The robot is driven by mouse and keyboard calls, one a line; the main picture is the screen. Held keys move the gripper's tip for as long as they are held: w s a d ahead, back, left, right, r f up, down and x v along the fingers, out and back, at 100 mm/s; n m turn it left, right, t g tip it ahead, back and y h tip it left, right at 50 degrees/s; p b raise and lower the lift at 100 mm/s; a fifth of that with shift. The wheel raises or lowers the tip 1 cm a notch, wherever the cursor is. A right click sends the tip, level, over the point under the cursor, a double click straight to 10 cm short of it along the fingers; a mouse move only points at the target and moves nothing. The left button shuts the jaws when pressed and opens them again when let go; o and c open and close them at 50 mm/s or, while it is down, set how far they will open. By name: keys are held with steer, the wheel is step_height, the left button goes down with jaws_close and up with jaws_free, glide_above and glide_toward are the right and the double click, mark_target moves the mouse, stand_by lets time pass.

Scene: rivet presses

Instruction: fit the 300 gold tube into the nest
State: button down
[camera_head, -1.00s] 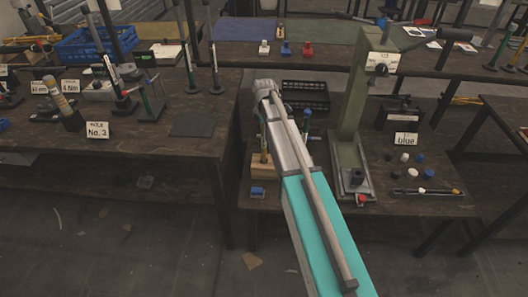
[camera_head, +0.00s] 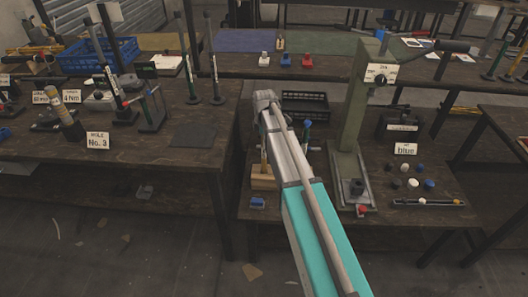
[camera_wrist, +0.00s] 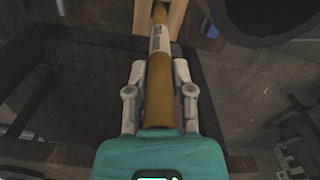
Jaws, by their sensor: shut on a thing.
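A gold tube with a white label (camera_wrist: 159,75) runs lengthwise through the wrist view. My gripper (camera_wrist: 160,68) is shut on it, one grey finger on each side. The tube's far end meets a light wooden block (camera_wrist: 177,15); I cannot tell whether it is still seated in it. In the head view the wooden block (camera_head: 262,181) stands left of my arm, and my arm hides the gripper. The green press (camera_head: 349,140) stands to the right. A dark round piece on its base (camera_head: 357,187) looks like the nest, and nothing is visible in it.
A blue piece (camera_head: 257,203) lies in front of the block. A black crate (camera_head: 305,106) is behind my arm. Right of the press are a "blue" sign (camera_head: 405,149), several small caps and a narrow tray (camera_head: 428,202). A "No. 3" sign (camera_head: 98,141) stands on the left table.

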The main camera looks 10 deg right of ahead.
steer(key=shift+r, duration=0.15)
step_height(320, 180, up, 10)
steer(key=p, duration=1)
steer(key=shift+f, duration=0.2)
stand_by(0.4)
step_height(320, 180, up, 6)
steer(key=p, duration=0.6)
stand_by(0.4)
step_height(320, 180, up, 17)
steer(key=p, duration=1.7)
steer(key=shift+a, duration=0.1)
